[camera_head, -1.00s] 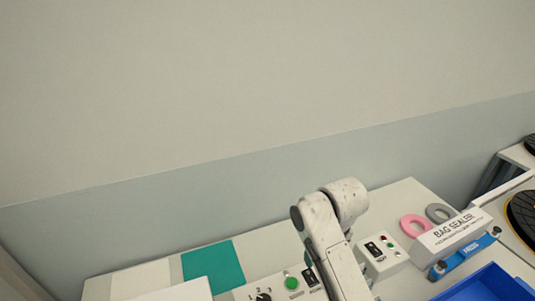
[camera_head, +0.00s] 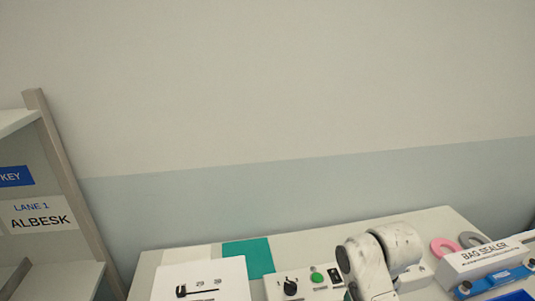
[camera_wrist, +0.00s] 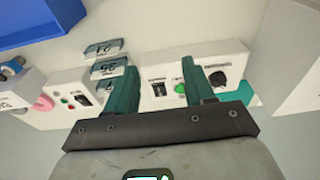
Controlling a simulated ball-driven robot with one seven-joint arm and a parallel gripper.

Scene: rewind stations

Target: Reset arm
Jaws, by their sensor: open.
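My gripper (camera_wrist: 163,88) shows in the wrist view with its two dark green fingers apart and nothing between them. It hangs over the station table, pointing toward a white control box (camera_wrist: 176,75) with a green button and a black knob. In the head view my arm rises at the lower right, in front of the table, and my gripper is out of frame there. The same control box (camera_head: 325,275) shows left of my arm in the head view.
A white bag sealer (camera_head: 485,258) with a pink ring (camera_head: 441,247) stands at right. A teal patch (camera_head: 248,257) lies on the table (camera_head: 440,220). A blue bin (camera_wrist: 40,18) is near my gripper.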

